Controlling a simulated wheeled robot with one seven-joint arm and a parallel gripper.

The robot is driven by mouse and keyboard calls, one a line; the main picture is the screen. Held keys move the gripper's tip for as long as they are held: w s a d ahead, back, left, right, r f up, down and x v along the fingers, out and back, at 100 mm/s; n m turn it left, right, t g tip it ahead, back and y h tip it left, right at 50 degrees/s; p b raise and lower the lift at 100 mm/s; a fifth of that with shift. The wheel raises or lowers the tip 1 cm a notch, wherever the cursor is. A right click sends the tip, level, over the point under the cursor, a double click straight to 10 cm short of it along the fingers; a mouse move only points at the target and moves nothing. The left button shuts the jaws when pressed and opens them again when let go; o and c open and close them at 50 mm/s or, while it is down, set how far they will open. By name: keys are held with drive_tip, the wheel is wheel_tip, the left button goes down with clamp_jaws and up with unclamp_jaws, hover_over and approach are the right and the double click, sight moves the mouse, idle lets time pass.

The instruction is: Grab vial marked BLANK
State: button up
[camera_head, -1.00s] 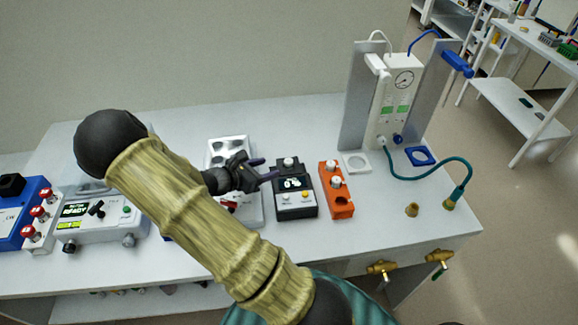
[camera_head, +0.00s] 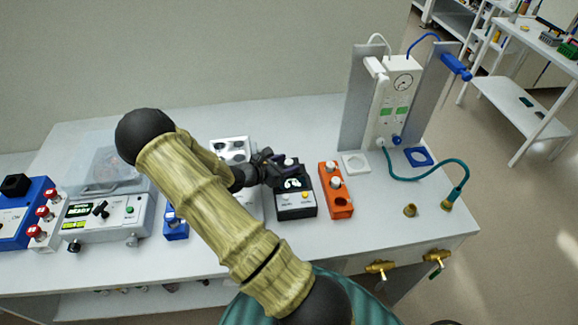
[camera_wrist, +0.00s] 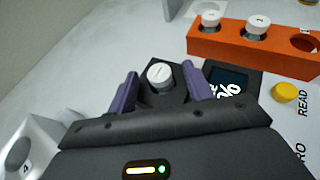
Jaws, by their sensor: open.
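A white-capped vial (camera_wrist: 160,77) stands in the black photometer-like device (camera_wrist: 235,82). Its cap carries a small dark mark that I cannot read, so I cannot confirm it says BLANK. My gripper (camera_wrist: 161,70) is open, with one purple finger on each side of the cap. Contact between fingers and cap cannot be made out. In the head view my gripper (camera_head: 279,165) is at the back of the black device (camera_head: 296,203) and partly covers the vial. Two other white-capped vials, marked 1 (camera_wrist: 209,19) and 2 (camera_wrist: 257,23), stand in the orange rack (camera_wrist: 225,43).
The orange rack (camera_head: 333,181) is close to the right of the device and has one empty hole. A gauge apparatus (camera_head: 397,100) with hoses stands at the back right.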

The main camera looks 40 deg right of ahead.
idle(0.5)
drive_tip(key=c, duration=1.1)
drive_tip(key=shift+o, duration=0.2)
wheel_tip(320, 180, up, 10)
drive_tip(key=b, duration=0.1)
